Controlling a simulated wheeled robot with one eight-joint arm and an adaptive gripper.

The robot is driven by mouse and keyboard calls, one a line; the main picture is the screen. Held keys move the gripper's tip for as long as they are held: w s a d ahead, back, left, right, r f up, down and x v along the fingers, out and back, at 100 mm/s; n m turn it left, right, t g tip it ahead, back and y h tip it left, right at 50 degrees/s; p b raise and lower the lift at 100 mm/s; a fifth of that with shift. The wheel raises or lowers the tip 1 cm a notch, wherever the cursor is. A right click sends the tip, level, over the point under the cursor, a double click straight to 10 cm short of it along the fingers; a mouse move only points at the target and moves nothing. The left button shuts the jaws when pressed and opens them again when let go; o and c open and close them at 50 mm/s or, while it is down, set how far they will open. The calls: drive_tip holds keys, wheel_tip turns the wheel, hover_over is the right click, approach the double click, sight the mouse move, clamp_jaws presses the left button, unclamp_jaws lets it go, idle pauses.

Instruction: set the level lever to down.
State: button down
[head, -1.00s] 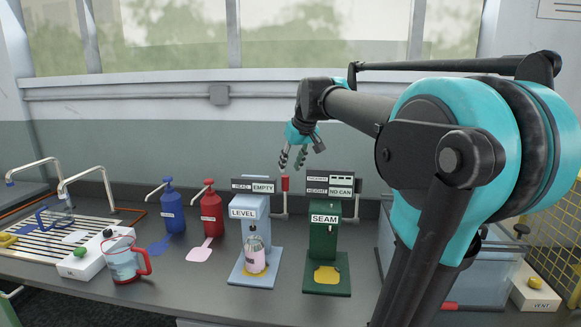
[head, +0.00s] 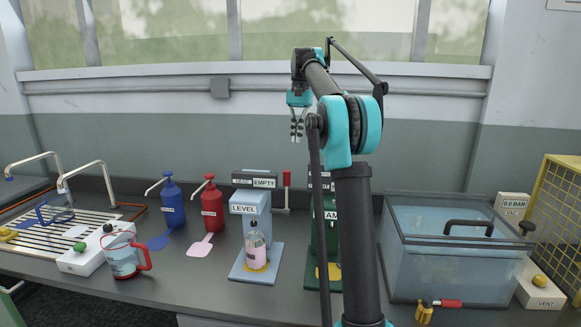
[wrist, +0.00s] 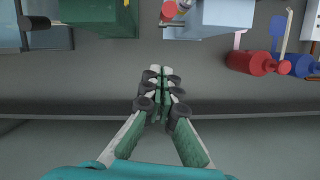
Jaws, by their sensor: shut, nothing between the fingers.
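The level lever (head: 287,179) is a red handle on a pale rod at the right side of the blue LEVEL machine (head: 250,207). It points up. In the wrist view its red knob (wrist: 169,10) shows at the top edge, near the pale blue machine (wrist: 228,18). A jar with pink contents (head: 256,249) stands on the machine's plate. My gripper (head: 297,135) is shut and empty, pointing down above and behind the lever, apart from it. In the wrist view its fingertips (wrist: 162,72) are together over the grey surface.
The green SEAM machine (head: 328,235) stands right of the lever, partly hidden by my arm. Red (head: 211,208) and blue (head: 172,204) pump bottles stand to the left. A clear tank (head: 450,255) is at the right. Free air surrounds my gripper below the window sill.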

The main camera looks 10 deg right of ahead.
approach(287, 189)
drive_tip(key=w+d+f, duration=0.2)
drive_tip(key=w+f, duration=0.1)
drive_tip(key=w, duration=0.2)
drive_tip(key=shift+s+a+f, duration=0.1)
drive_tip(key=shift+s+a, duration=0.2)
drive_tip(key=shift+s, duration=0.3)
drive_tip(key=shift+s+a, duration=0.25)
drive_tip(key=shift+s, duration=0.4)
drive_tip(key=shift+s+a+f, duration=0.1)
drive_tip(key=shift+s+a, duration=0.2)
drive_tip(key=shift+s, duration=0.3)
drive_tip(key=shift+s, duration=0.1)
